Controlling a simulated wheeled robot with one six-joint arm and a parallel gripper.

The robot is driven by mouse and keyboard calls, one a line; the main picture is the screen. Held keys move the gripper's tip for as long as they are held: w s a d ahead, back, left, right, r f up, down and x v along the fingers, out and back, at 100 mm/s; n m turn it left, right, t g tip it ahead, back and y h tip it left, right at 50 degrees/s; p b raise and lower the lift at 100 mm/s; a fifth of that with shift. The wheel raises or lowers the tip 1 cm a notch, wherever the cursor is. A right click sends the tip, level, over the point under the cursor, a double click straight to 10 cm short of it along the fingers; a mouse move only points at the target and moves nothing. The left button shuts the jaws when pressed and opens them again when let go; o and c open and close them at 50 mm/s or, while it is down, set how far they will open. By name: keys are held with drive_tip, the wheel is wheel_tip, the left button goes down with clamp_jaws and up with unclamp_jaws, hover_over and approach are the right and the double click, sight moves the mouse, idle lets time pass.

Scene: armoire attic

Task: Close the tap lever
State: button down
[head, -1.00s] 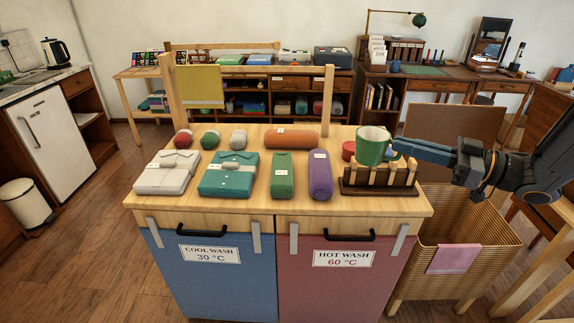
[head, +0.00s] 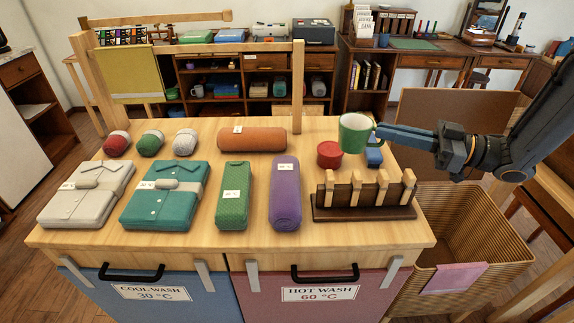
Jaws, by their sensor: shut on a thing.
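My gripper (head: 377,132) reaches in from the right and is shut on a green mug (head: 354,134) with a pale inside. The mug is upright and held above the back right part of the wooden table top, behind the peg rack. The fingers meet the mug on its right side, and the exact contact is hard to see. No tap or tap lever can be made out in this view.
A wicker basket (head: 480,225) stands at right. Shelves and a desk stand behind.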

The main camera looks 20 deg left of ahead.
drive_tip(key=shift+s+d+f, duration=0.1)
drive_tip(key=shift+f, duration=4.9)
drive_tip(key=shift+f, duration=0.15)
drive_tip(key=c, duration=2.2)
unclamp_jaws()
drive_tip(key=shift+o, duration=0.2)
